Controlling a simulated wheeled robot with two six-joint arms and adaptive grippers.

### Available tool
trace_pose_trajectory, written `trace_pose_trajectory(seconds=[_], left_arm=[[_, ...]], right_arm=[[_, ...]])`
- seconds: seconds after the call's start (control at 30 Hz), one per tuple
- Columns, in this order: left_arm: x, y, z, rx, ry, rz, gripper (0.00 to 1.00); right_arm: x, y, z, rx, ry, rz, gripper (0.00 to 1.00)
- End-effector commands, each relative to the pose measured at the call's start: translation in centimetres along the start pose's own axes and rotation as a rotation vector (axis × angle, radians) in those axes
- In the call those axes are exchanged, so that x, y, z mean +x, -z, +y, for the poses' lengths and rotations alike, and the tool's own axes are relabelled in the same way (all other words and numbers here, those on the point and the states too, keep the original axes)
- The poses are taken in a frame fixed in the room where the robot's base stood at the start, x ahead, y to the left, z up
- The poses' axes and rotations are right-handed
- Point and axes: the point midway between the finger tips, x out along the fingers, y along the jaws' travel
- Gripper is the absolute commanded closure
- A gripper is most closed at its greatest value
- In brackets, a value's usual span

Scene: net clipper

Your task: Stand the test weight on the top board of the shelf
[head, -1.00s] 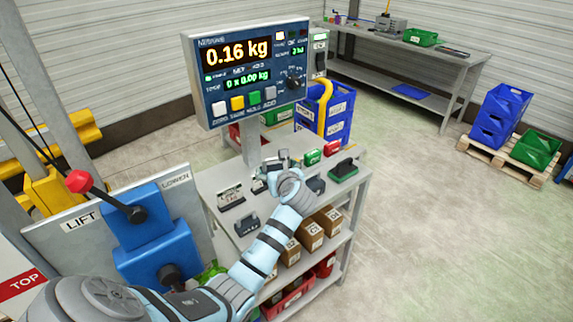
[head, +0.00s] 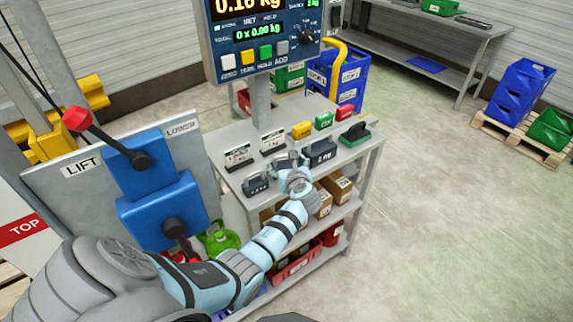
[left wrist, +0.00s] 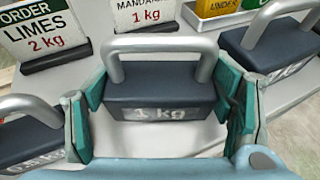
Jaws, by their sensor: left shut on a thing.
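A dark test weight marked 1 kg (left wrist: 160,92), with a grey loop handle, sits upright between the teal finger pads of my left gripper in the left wrist view. In the head view my left gripper (head: 289,163) is at the top board of the shelf (head: 236,133) and partly hides this weight. The gripper is shut on the weight. Its base is at or close to the board; I cannot tell whether it touches. My right gripper is not in view.
Another weight (head: 256,186) stands left of the gripper and a larger one (head: 320,152) right. A scale display (head: 262,40) rises at the back.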

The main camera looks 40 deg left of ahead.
Motion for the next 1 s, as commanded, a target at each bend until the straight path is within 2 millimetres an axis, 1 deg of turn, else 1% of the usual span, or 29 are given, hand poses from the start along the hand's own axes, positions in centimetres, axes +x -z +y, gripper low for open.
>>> trace_pose_trajectory(seconds=[0.03, 0.07, 0.1, 0.43, 0.53, 0.67, 0.9, 1.0], left_arm=[[0.1, 0.1, 0.0, 0.000, 0.000, 0.001, 0.24], [0.0, 0.1, 0.0, 0.000, 0.000, 0.000, 0.19], [0.0, 0.1, 0.0, 0.000, 0.000, 0.001, 0.17], [0.0, -0.1, 0.0, 0.000, 0.000, 0.000, 0.17], [-0.8, -0.2, -0.1, 0.001, 0.001, 0.001, 0.17], [-3.1, -0.3, 0.0, 0.000, 0.001, 0.002, 0.17], [-9.0, -0.3, 0.0, -0.002, 0.001, 0.003, 0.17], [-10.9, -0.2, -0.1, -0.002, 0.002, 0.003, 0.17]], right_arm=[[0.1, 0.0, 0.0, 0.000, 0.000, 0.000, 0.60], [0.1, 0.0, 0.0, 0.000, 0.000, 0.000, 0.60], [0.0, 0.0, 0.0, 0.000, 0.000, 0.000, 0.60], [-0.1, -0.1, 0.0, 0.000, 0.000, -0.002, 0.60], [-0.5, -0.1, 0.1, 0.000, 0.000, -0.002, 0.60], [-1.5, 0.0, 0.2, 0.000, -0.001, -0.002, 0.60], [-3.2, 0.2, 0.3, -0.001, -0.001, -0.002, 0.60], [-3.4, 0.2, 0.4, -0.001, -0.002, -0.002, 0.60]])
